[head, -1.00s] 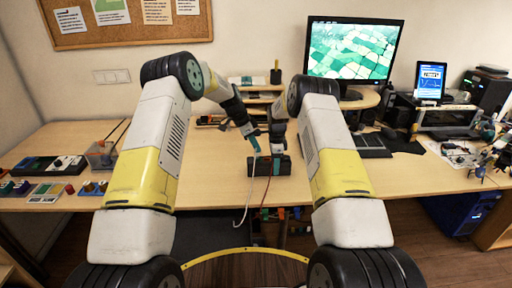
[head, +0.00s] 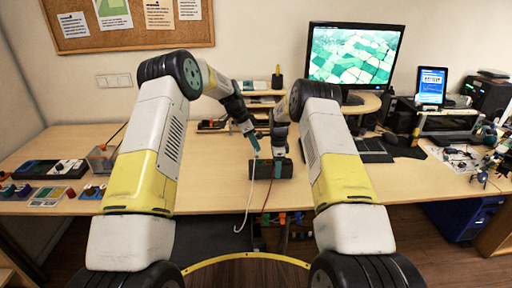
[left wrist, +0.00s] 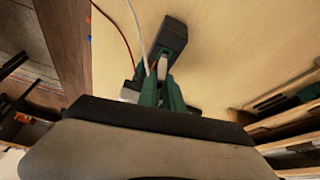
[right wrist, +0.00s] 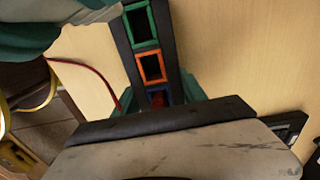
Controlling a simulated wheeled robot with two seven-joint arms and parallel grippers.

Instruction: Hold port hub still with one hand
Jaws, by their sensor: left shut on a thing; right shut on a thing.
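The port hub (head: 264,171) is a long black block on the table. In the right wrist view its top (right wrist: 150,60) shows green, orange and blue framed ports. My right gripper (head: 279,168) is shut on the hub, its teal fingers on both sides near the blue port. My left gripper (head: 257,151) is shut on the white cable's plug (left wrist: 163,66), just above the hub's left part. The white cable (head: 248,205) hangs over the table's front edge. A red cable (head: 266,194) runs from the hub area over the edge. The blue port's inside is partly hidden.
A monitor (head: 354,54) and keyboard (head: 372,149) stand to the right. A black case (head: 50,169) and colored small parts (head: 90,191) lie on the left. A wooden shelf (head: 262,100) stands behind the grippers. The table (head: 195,160) left of the hub is clear.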

